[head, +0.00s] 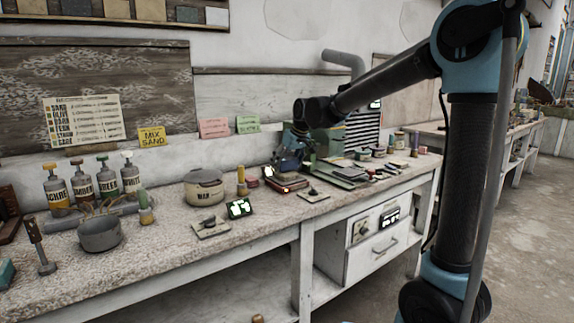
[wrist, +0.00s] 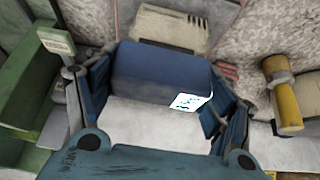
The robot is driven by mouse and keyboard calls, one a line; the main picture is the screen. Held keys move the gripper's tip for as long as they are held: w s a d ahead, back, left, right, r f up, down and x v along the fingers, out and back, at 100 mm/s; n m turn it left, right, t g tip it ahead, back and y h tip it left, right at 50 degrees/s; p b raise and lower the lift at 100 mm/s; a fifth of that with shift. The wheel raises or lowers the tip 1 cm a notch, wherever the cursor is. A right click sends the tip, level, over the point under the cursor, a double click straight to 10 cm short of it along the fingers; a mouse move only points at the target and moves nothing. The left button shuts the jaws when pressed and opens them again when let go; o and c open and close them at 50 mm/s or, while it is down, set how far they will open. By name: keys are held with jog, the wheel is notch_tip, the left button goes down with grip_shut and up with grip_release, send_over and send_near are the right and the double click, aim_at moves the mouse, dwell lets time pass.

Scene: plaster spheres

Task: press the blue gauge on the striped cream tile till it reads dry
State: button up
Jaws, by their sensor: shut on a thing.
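My gripper (wrist: 160,90) is shut on the blue gauge (wrist: 150,68), a dark blue block with a small lit white display (wrist: 190,102) at its lower right corner. The display's marks are too small and tilted to read. A cream piece (wrist: 172,28) with dark grooves at its right end lies just beyond the gauge, partly hidden by it. I cannot tell whether the gauge touches it. In the head view my gripper (head: 289,168) is low over a red-edged tray (head: 290,187) on the bench; the gauge is hard to make out there.
A yellow-handled tool (wrist: 285,95) stands close right of my gripper, and a green machine (wrist: 25,100) is at left. Some bench front is clear.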

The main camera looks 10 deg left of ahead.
jog(key=shift+f, duration=0.5)
dwell(1.8)
jog(key=shift+r, duration=3.55)
